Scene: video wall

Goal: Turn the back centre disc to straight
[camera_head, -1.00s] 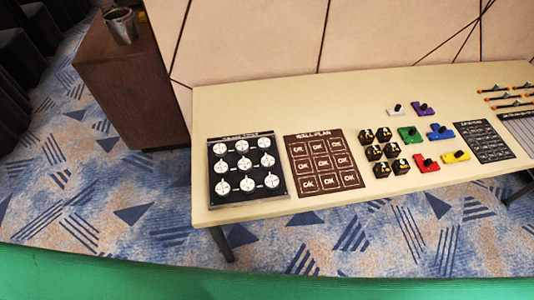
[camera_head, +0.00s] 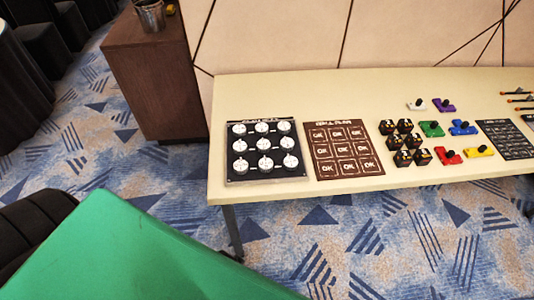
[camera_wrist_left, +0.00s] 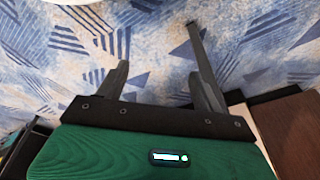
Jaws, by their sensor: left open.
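The back centre disc (camera_head: 262,128) is a small white disc with dark marks, in the middle of the far row of a black board (camera_head: 233,177). Several like discs fill the board's three rows. The board lies near the left end of the cream table (camera_head: 235,98). The disc's marks are too small to tell its angle. My left gripper (camera_wrist_left: 157,48) shows only in the left wrist view, open and empty, with patterned carpet beyond its fingers. It is away from the board. My right gripper is not in view.
A brown card (camera_head: 320,171) of OK squares lies right of the board, then black blocks (camera_head: 404,158) and coloured pieces (camera_head: 462,128). A brown cabinet (camera_head: 150,80) stands left of the table. A green surface (camera_head: 140,255) and dark chair (camera_head: 35,220) are in front.

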